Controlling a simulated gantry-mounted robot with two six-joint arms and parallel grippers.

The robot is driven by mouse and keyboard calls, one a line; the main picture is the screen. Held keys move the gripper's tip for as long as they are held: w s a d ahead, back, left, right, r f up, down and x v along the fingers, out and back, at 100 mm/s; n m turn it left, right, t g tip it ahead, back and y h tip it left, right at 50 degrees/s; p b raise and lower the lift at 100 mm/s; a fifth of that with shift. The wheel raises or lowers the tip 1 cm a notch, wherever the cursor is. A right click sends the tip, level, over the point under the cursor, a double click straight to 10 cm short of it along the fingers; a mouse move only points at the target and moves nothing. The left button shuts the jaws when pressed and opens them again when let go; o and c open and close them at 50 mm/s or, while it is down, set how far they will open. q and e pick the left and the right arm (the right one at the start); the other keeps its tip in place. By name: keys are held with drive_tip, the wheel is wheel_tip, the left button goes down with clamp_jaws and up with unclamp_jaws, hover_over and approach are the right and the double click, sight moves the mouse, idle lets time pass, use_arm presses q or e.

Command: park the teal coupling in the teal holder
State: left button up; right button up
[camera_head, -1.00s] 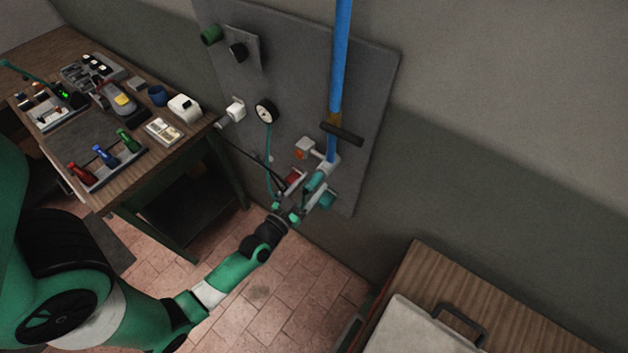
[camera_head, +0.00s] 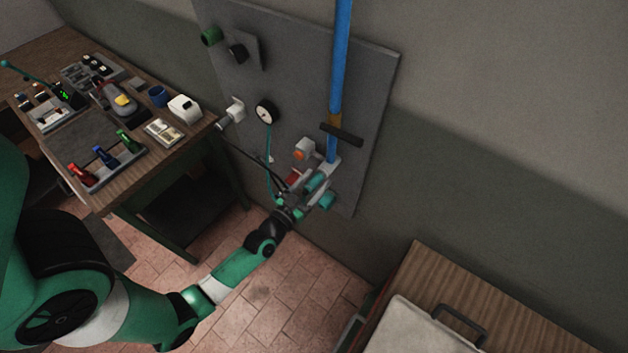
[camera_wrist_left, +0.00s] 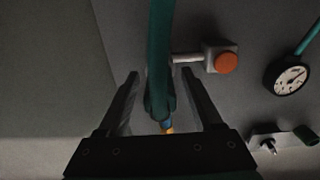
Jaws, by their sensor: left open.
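A teal cylindrical part (camera_head: 316,181) sits low on the grey wall panel, below the blue pipe. A second teal part (camera_head: 327,200) is just below it to the right. I cannot tell which is the coupling and which the holder. My left gripper (camera_head: 309,196) is at these parts and partly hides them. In the left wrist view its two fingers (camera_wrist_left: 161,98) are open, one on each side of a long teal part (camera_wrist_left: 160,50) that runs down between them. No grip on it shows.
The blue pipe (camera_head: 339,70) with a dark crossbar handle (camera_head: 342,134) stands above. An orange button (camera_head: 299,154) and a gauge (camera_head: 265,113) with a teal hose are on the panel nearby. A workbench (camera_head: 120,185) is at left, a wooden cabinet (camera_head: 440,262) at lower right.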

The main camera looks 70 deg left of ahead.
sight(307, 191)
use_arm(q)
drive_tip(key=shift+c, duration=0.4)
clamp_jaws()
drive_tip(key=shift+s, duration=0.1)
idle(1.4)
drive_tip(key=shift+p+v, duration=0.55)
drive_tip(key=shift+v, duration=2.35)
drive_tip(key=shift+s+d, duration=0.15)
drive_tip(key=shift+s, duration=0.05)
wheel_tip(307, 191, down, 24)
drive_tip(key=b, duration=2.1)
drive_tip(key=shift+b, duration=0.3)
